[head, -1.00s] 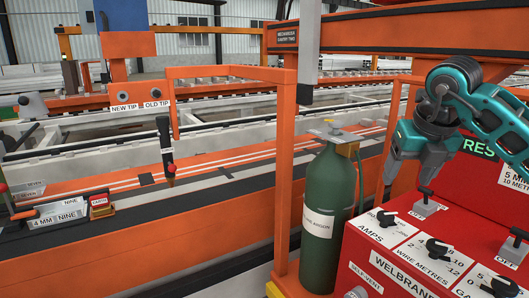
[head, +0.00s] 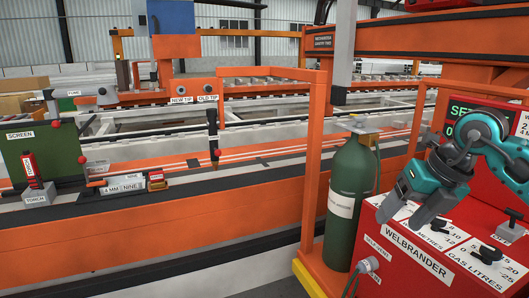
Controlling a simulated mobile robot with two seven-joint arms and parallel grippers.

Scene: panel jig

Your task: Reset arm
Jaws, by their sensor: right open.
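My right arm is teal and comes in from the right side of the head view. My right gripper (head: 408,215) has grey fingers that are apart, with nothing seen between them. It points down and to the left, in front of the dial panel of the red welder box (head: 397,262) marked WELBRANDER. It hides part of the panel's labels and dials. I cannot tell whether the fingers touch the panel. My left gripper is not in view.
A green gas cylinder (head: 352,185) stands just left of the welder, beside an orange post (head: 312,165). A long orange bench (head: 150,232) runs across the left, holding a green screen (head: 48,155) and a red torch (head: 31,170). Grey floor shows below.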

